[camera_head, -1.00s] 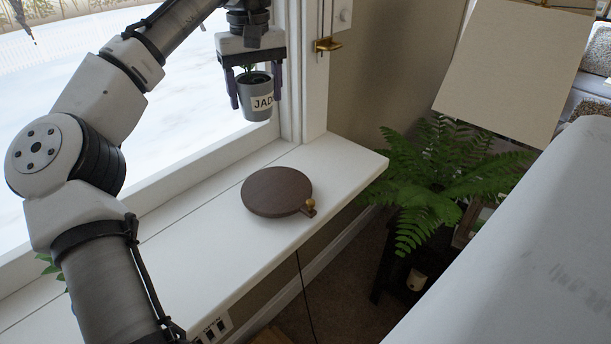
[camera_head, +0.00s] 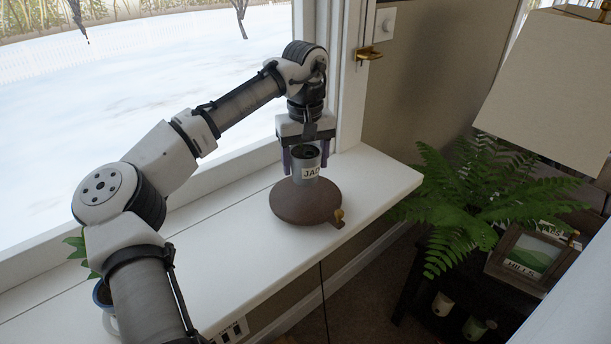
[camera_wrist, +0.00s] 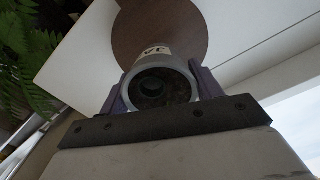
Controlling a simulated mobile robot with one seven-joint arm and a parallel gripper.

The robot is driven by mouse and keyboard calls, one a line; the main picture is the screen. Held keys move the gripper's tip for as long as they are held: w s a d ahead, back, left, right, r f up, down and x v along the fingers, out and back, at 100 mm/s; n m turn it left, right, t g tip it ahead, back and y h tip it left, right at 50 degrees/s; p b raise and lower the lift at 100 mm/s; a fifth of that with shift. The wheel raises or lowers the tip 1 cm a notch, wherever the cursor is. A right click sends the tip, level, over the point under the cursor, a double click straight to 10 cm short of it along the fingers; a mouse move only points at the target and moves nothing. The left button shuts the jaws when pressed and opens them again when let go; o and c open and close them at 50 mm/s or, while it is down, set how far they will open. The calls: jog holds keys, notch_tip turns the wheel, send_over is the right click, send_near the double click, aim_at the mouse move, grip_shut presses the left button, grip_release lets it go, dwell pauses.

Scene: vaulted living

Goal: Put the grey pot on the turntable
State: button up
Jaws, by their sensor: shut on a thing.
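The grey pot (camera_head: 310,172), with a white label showing "JAD", is between the fingers of my gripper (camera_head: 306,166). My gripper is shut on it, one finger on each side, and the pot looks upright. The round dark brown turntable (camera_head: 305,208) lies on the white windowsill, with a small brass-coloured knob at its front right. The pot is over the rear part of the turntable in the head view; I cannot tell whether its base touches. The wrist view shows the pot's open rim and dark inside (camera_wrist: 160,88), with the turntable (camera_wrist: 155,32) beyond it.
The white sill (camera_head: 235,233) is clear left of the turntable. The window frame (camera_head: 350,80) rises close behind my gripper. A fern (camera_head: 465,205) stands right of the sill's end, near a picture frame (camera_head: 530,257). A leafy plant (camera_head: 78,245) is partly hidden by my arm.

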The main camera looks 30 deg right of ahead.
aim_at(305, 176)
jog(key=shift+f, duration=2.2)
jog(key=o, duration=1.2)
jog(key=shift+f, duration=0.15)
notch_tip(305, 176, up, 12)
jog(key=shift+r, duration=0.2)
